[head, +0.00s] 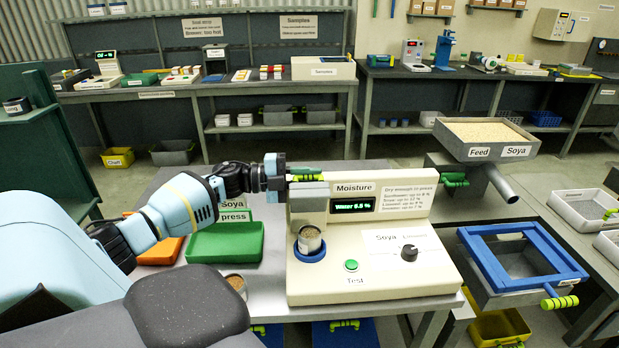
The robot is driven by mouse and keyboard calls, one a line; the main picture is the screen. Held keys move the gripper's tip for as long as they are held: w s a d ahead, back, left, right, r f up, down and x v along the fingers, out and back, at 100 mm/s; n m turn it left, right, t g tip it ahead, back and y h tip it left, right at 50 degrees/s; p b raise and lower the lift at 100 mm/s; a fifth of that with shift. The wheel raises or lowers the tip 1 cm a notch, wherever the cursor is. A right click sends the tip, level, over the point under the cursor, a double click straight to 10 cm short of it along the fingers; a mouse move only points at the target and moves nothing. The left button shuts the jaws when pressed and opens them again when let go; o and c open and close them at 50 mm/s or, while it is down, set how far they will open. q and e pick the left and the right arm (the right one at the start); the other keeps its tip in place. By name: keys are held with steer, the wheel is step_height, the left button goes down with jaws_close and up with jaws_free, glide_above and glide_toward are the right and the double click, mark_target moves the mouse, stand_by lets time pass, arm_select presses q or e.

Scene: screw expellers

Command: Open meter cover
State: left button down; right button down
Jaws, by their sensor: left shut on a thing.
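The moisture meter (440,270) is a cream box on the grey bench, with a lit display reading "Water 6.5 %", a green Test button and a knob by the word Soya. A grey cover (309,190) with a green ribbed handle (306,177) is at the meter's upper left, behind the cup well. My left gripper (287,177) reaches in from the left and is shut on the handle; its fingertips are partly hidden. A metal cup (309,240) of sample stands in the blue ring (309,255), its top uncovered. My right gripper is out of view.
A green tray (225,243) and an orange tray (160,251) lie left of the meter. A small filled cup (236,283) stands at the front. Right are the Feed hopper (487,133) and a blue-framed sieve (520,255).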

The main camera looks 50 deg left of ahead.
arm_select(q)
steer(key=shift+r, duration=0.3)
steer(key=c, duration=1.5)
jaws_free()
steer(key=shift+d, duration=0.15)
steer(key=shift+o, duration=0.2)
steer(key=shift+f, duration=0.1)
steer(key=shift+s+a, duration=0.2)
steer(key=shift+a, duration=0.05)
steer(key=v, duration=0.7)
steer(key=shift+s, duration=0.15)
steer(key=shift+a, duration=0.1)
